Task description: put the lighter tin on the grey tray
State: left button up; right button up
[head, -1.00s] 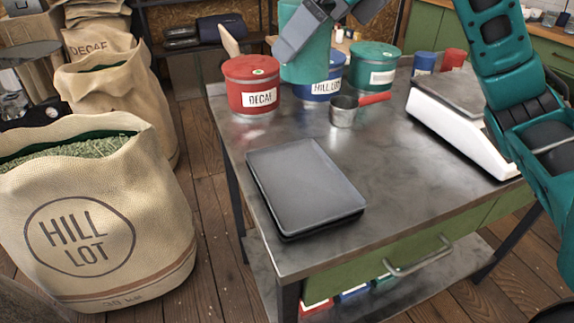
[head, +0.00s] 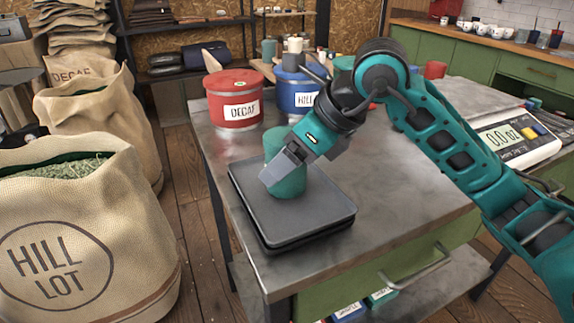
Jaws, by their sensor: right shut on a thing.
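The grey tray (head: 313,228) is a dark flat slab near the front left of the steel table. A teal tin (head: 289,186) is upright over the tray's far half. Its base appears to meet the tray, but I cannot tell if it rests or hovers slightly. My right gripper (head: 280,165) is shut on this tin from the near right side and hides part of it. My left gripper is not in view.
A red DECAF tin (head: 234,107) and a blue HILL tin (head: 297,93) stand behind the tray. A white scale (head: 518,138) with a lit display is at right. A HILL LOT sack (head: 85,240) stands left of the table.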

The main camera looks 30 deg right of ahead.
jog(key=shift+f, duration=0.4)
jog(key=shift+f, duration=0.1)
jog(key=o, duration=1.2)
jog(key=shift+c, duration=0.2)
